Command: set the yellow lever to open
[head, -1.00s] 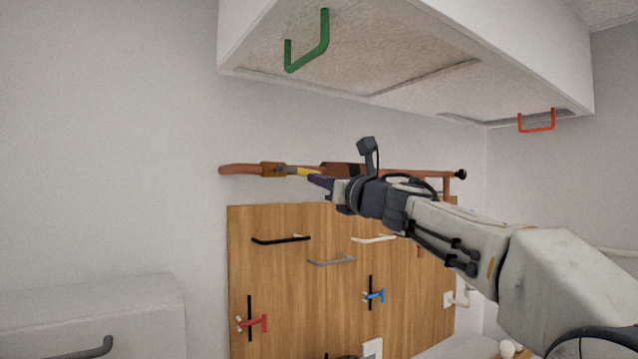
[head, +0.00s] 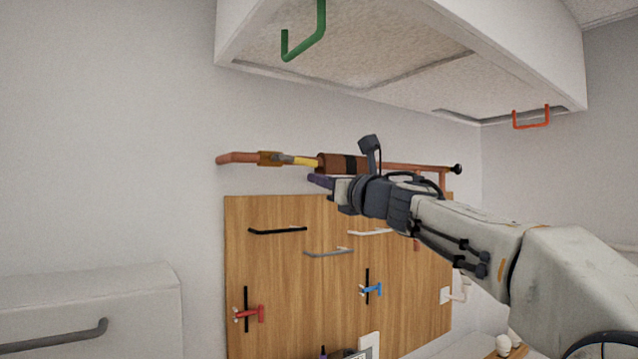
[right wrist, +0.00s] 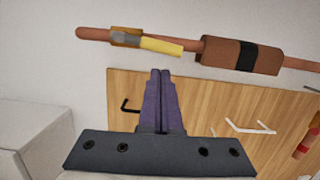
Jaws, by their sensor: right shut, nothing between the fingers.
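The yellow lever (head: 306,162) is on a brass valve (head: 269,158) in a copper pipe on the wall, above the wooden board. It lies nearly along the pipe, its yellow end pointing right. In the right wrist view the lever (right wrist: 161,46) slopes slightly down to the right, above the fingertips. My right gripper (head: 318,180) is shut and empty, just below the lever's free end and apart from it in the picture. Its purple fingers (right wrist: 161,72) are together in the right wrist view. My left gripper is not in view.
A brown sleeve with a black band (head: 335,163) is on the pipe right of the lever. The wooden board (head: 300,275) below carries several handles and small red and blue levers. A white cabinet with a green handle (head: 305,35) hangs above.

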